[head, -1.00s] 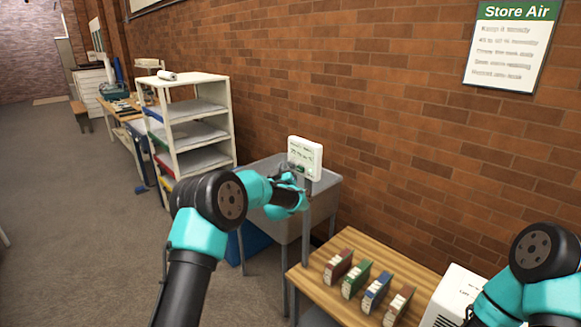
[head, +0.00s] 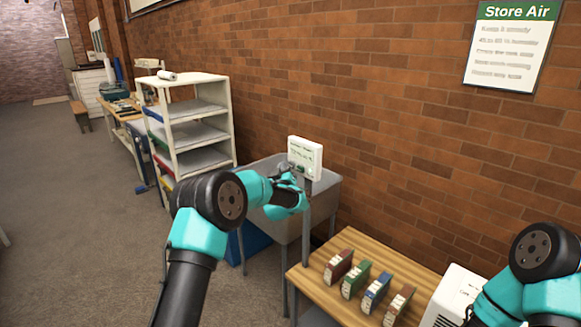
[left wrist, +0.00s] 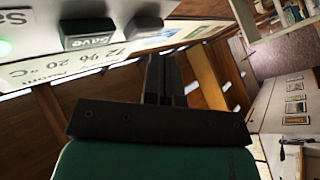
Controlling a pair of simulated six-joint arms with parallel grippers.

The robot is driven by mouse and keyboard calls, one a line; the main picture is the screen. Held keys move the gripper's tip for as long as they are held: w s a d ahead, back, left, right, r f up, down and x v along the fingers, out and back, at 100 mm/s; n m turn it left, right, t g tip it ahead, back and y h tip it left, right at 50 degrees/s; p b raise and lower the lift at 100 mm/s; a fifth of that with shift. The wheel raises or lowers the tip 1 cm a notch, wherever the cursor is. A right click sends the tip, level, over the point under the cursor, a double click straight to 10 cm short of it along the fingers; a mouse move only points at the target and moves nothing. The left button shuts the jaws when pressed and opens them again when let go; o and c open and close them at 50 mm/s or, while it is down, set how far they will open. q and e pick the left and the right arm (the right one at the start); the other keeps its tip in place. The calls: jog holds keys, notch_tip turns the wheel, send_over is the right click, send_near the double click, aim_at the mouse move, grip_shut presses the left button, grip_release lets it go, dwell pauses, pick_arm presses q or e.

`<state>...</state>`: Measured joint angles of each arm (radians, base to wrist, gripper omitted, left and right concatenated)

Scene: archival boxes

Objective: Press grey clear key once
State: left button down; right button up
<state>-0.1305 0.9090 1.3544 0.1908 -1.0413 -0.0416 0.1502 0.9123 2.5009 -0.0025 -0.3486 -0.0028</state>
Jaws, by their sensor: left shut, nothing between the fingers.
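In the left wrist view the panel face (left wrist: 60,68) fills the upper left, tilted, with printed readings. A green key marked Save (left wrist: 88,33) and a greyer key (left wrist: 145,26) stick out from it; I cannot read a label on the greyer key. My left gripper (head: 288,174) is shut and empty just in front of the panel's lower part. Its fingers also show in the left wrist view (left wrist: 165,75), near the greyer key; I cannot tell whether they touch it.
A wooden table (head: 335,285) with several coloured boxes and a white box (head: 455,300) stands at the lower right. A white shelf unit (head: 190,125) stands left of the panel. The brick wall (head: 400,120) is close behind. My right arm shows at the right edge, its gripper out of frame.

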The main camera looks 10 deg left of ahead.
pick_arm(q)
jog(key=shift+w+d, duration=0.1)
dwell(0.4)
jog(key=shift+w+d, duration=0.15)
jog(key=shift+w, duration=0.1)
jog(key=shift+w+d, duration=0.3)
jog(key=shift+w, duration=0.1)
dwell(0.9)
dwell(0.4)
jog(key=shift+s+a, duration=0.5)
jog(key=shift+s, duration=0.25)
jog(key=shift+s+a, duration=0.1)
jog(key=s+a, duration=0.1)
jog(key=s, duration=0.1)
jog(key=s+a, duration=0.1)
jog(key=s, duration=0.1)
jog(key=shift+a, duration=0.3)
dwell(0.5)
